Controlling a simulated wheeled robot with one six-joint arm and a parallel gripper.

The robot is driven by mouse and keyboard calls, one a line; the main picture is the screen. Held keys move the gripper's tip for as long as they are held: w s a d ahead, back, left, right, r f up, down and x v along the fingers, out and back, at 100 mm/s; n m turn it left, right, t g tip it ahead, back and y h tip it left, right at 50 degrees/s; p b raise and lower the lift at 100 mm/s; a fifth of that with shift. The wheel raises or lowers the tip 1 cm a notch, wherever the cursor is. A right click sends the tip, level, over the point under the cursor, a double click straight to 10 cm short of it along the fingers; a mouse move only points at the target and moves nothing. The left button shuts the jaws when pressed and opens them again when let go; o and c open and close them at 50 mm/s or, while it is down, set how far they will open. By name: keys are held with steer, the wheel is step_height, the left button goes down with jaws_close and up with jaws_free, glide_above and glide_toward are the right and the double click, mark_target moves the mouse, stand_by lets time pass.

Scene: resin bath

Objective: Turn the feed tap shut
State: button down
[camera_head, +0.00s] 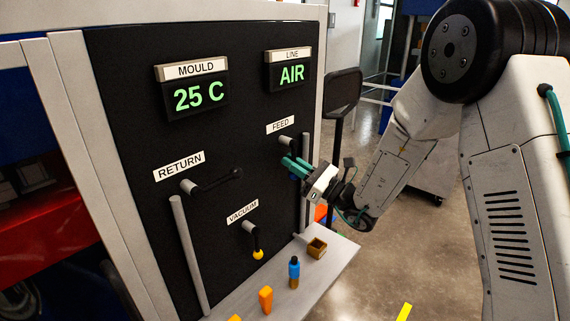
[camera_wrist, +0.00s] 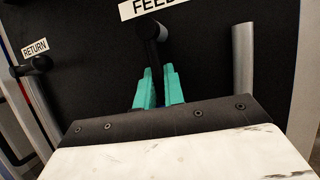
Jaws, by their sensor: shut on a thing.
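The feed tap (camera_head: 286,140) is on the black panel under the FEED label, and in the wrist view (camera_wrist: 150,32) its dark round hub is near the top centre. Its dark lever runs downward from the hub in the wrist view. My gripper (camera_head: 295,165) has teal fingers, which in the wrist view (camera_wrist: 160,88) stand either side of the lever and are shut on it. The fingers and gripper body hide the lever's end. In the head view my gripper hides much of the lever.
The return tap (camera_head: 189,186) has its lever pointing right. The vacuum tap (camera_head: 249,227) hangs down with a yellow tip. The line display (camera_head: 289,76) reads AIR; the mould display (camera_head: 192,96) reads 25 C. A shelf (camera_head: 337,258) below holds a blue bottle (camera_head: 294,270) and small items.

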steer(key=shift+s+m, duration=0.1)
steer(key=shift+m, duration=0.3)
steer(key=c, duration=1.5)
jaws_free()
steer(key=v, duration=0.7)
steer(key=shift+s+d+f, duration=0.2)
steer(key=shift+s+d, duration=0.05)
